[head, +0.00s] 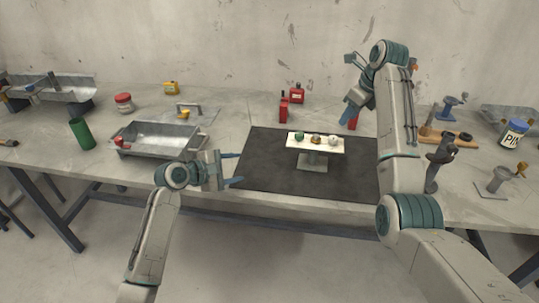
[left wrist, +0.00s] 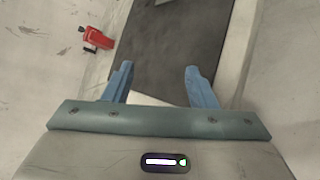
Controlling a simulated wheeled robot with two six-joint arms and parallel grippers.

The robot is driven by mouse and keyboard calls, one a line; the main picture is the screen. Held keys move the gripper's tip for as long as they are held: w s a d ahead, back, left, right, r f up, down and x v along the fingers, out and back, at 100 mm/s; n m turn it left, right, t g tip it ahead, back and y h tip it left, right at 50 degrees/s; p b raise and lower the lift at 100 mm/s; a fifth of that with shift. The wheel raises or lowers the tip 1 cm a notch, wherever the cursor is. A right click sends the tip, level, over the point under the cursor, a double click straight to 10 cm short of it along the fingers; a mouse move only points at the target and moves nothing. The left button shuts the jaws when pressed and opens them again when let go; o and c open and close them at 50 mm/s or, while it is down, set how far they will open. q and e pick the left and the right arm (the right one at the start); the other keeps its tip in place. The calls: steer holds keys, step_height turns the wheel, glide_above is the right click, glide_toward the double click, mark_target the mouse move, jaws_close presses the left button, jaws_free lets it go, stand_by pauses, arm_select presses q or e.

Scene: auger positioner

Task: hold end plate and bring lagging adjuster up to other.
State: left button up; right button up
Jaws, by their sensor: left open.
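The positioner (head: 312,162) stands upright on a dark mat, with a pale flat top plate (head: 338,146) on a grey foot. A green knob (head: 299,135), a yellow-brown one (head: 316,139) and a whitish one (head: 333,140) sit in a row on it. I cannot tell which parts are the end plate and adjusters. My left gripper (head: 236,170) is open and empty, left of the positioner at the mat's left edge; its blue fingers show apart in the left wrist view (left wrist: 158,76). My right gripper (head: 350,88) is up behind the positioner, to its right, partly hidden by my arm.
The dark mat (head: 262,165) is bare left of the positioner. A metal tray (head: 155,142) lies left of it. Red containers (head: 284,107) stand behind the mat. A green cylinder (head: 81,134) is far left; a PIN-labelled jar (head: 513,133) is far right.

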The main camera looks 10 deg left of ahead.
mark_target(296, 139)
arm_select(q)
steer(key=w+d+r+n+t, duration=0.1)
steer(key=w+d+n, duration=0.3)
steer(key=d, duration=0.1)
steer(key=w+d+r+n+t+h, duration=0.1)
steer(key=w+d+n, duration=0.2)
steer(key=d, duration=0.3)
steer(key=w+d+n+t+h, duration=0.1)
steer(key=w+d+n+t, duration=0.1)
steer(key=w+d+n, duration=0.2)
steer(key=shift+w+d+r+n, duration=0.15)
steer(key=shift+w+d+r, duration=0.05)
steer(key=shift+w+d, duration=0.25)
steer(key=shift+w+d+r+n, duration=0.15)
steer(key=shift+w+d+r, duration=0.05)
steer(key=shift+w+d, duration=0.2)
